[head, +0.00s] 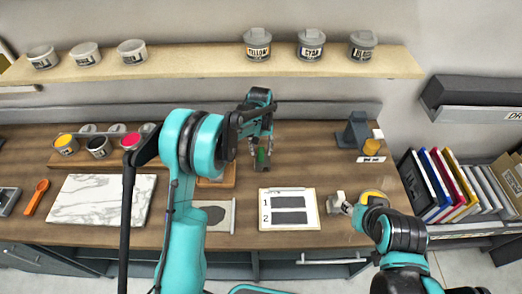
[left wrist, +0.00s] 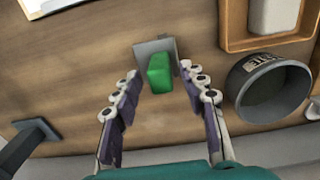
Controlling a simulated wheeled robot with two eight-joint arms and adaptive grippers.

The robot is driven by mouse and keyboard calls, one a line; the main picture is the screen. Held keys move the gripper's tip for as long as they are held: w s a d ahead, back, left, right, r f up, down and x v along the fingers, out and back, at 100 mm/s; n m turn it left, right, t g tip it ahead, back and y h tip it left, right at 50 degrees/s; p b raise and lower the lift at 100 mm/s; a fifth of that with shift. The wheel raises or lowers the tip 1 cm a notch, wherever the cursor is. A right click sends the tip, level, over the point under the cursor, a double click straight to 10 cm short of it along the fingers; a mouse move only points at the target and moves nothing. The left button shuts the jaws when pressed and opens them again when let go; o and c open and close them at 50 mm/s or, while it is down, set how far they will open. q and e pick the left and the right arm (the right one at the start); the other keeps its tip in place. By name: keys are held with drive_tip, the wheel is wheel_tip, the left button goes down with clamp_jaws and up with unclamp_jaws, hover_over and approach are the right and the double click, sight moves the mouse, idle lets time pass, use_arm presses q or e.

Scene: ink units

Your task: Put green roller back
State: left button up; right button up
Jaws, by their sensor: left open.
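The green roller (head: 262,156) is at the back middle of the wooden bench. In the left wrist view the green roller (left wrist: 159,73) is a small green block at a grey holder (left wrist: 154,47); whether it is fully seated cannot be told. My left gripper (head: 261,147) is above it, pointing down. In the left wrist view the fingers of my left gripper (left wrist: 158,80) are open, one on each side of the roller, with gaps showing. My right gripper (head: 343,204) is low over the bench at the right, small and partly hidden by its arm.
A shelf (head: 190,66) with several lidded ink cans runs along the back. A numbered board (head: 289,228) lies in front of the holder. Open ink pots (head: 99,147) and a marble slab (head: 100,201) are left. A dark stand (head: 355,130) is right. An open can (left wrist: 262,94) is close by.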

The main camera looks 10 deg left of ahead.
use_arm(q)
drive_tip(key=s+a+r+t, duration=0.1)
drive_tip(key=s+r, duration=0.2)
drive_tip(key=r, duration=0.6)
drive_tip(key=s+a+r+t, duration=0.1)
drive_tip(key=s+r, duration=0.2)
drive_tip(key=r, duration=0.5)
drive_tip(key=s+a+m+t, duration=0.2)
drive_tip(key=s+t, duration=0.3)
drive_tip(key=s, duration=1.6)
drive_tip(key=shift+s+a+r+p, duration=0.25)
drive_tip(key=shift+a+p, duration=0.2)
drive_tip(key=shift+a, duration=0.1)
wheel_tip(320, 180, down, 16)
drive_tip(key=b, duration=1.6)
